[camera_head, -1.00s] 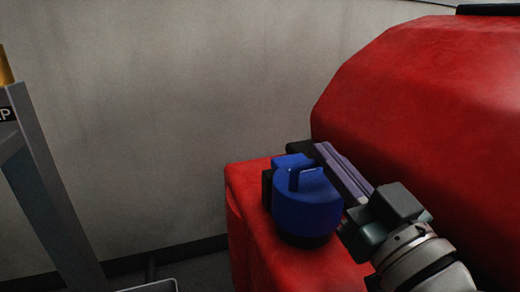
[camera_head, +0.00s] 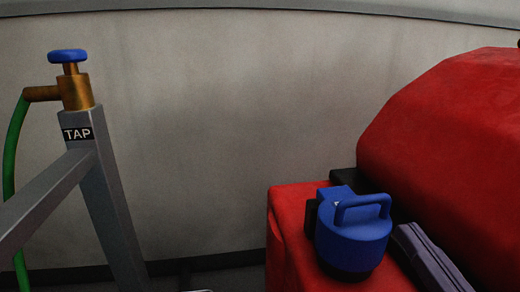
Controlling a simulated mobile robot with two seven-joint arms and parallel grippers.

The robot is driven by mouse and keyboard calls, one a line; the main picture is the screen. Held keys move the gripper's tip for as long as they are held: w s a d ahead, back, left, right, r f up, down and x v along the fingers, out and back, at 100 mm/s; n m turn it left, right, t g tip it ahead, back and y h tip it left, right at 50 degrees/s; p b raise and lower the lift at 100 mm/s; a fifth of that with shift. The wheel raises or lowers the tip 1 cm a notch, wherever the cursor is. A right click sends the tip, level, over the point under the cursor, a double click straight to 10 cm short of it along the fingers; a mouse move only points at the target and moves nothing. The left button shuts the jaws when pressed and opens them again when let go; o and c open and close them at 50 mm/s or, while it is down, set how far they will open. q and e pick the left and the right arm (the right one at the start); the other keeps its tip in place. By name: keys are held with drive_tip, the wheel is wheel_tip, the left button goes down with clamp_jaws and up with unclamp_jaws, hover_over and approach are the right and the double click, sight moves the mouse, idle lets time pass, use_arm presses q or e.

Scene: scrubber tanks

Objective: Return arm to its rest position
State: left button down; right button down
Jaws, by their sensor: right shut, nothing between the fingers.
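My right gripper (camera_head: 408,236) shows at the lower right as grey-purple fingers, shut and empty. It is just right of a blue cap with a loop handle (camera_head: 352,238), and I see no hold on it. The rest of that gripper and its arm are out of the frame. The cap sits on a dark base on the lower part of a red machine body (camera_head: 290,232). My left gripper is not in view.
The red machine's tall rounded section (camera_head: 450,130) rises close to the right gripper. A grey stand (camera_head: 112,205) at left carries a brass tap with a blue knob (camera_head: 68,56) and a green hose (camera_head: 14,150). A plain wall stands behind.

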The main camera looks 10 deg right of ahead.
wheel_tip(320, 180, up, 5)
drive_tip(key=g+p, duration=0.5)
drive_tip(key=p, duration=0.3)
drive_tip(key=s+a+r+n+g+p, duration=0.1)
drive_tip(key=s+a+r+g+p, duration=0.1)
drive_tip(key=s+r+g+p, duration=1.15)
wheel_tip(320, 180, up, 34)
drive_tip(key=s+t+p, duration=0.1)
drive_tip(key=p, duration=3.7)
drive_tip(key=shift+s+r+t+h, duration=0.2)
drive_tip(key=shift+s+t+h, duration=0.15)
drive_tip(key=shift+s+h, duration=0.05)
